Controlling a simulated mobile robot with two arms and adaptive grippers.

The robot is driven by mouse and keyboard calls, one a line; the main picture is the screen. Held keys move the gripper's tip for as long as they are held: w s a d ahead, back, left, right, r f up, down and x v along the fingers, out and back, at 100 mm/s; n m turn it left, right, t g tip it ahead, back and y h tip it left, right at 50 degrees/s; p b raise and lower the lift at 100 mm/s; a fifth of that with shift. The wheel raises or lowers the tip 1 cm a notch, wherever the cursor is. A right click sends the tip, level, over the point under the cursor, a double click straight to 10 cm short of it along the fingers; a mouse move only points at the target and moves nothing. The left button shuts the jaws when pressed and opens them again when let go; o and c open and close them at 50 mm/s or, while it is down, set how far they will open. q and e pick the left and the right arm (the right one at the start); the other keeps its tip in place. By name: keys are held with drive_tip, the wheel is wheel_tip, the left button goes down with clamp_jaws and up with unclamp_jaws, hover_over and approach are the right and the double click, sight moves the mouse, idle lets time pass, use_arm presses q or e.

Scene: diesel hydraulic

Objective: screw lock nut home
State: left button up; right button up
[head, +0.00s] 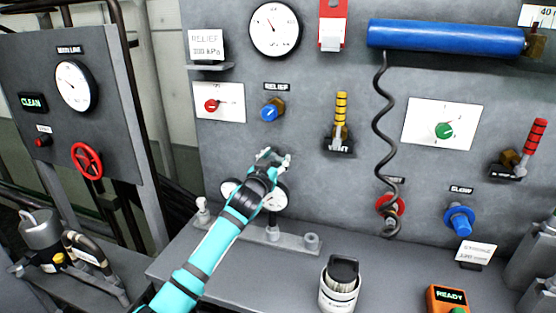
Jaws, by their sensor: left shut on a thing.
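My left gripper (275,158) is in front of the grey panel, below the blue relief knob (270,112). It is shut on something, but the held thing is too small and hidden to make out. The relief knob has a brass fitting (279,103) behind it and a RELIEF label above. The gripper is apart from this knob in the picture. I cannot pick out the lock nut with certainty. My right gripper is not in view.
Small gauges (281,194) sit behind my left arm. A yellow-handled vent valve (341,105), a coiled black hose (381,110) and a blue cylinder (445,38) are to the right. A can (338,294) and an orange READY box (447,301) stand on the ledge.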

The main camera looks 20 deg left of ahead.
use_arm(q)
drive_tip(key=o, duration=0.8)
drive_tip(key=shift+w+a, duration=0.1)
drive_tip(key=shift+a, duration=0.55)
drive_tip(key=o, duration=0.9)
drive_tip(key=shift+a+f, duration=0.1)
drive_tip(key=shift+a, duration=0.3)
drive_tip(key=shift+d, duration=0.1)
drive_tip(key=shift+d, duration=0.1)
drive_tip(key=shift+d, duration=0.1)
drive_tip(key=shift+s, duration=0.4)
drive_tip(key=s, duration=1.1)
drive_tip(key=shift+s+a, duration=0.15)
drive_tip(key=shift+a, duration=0.2)
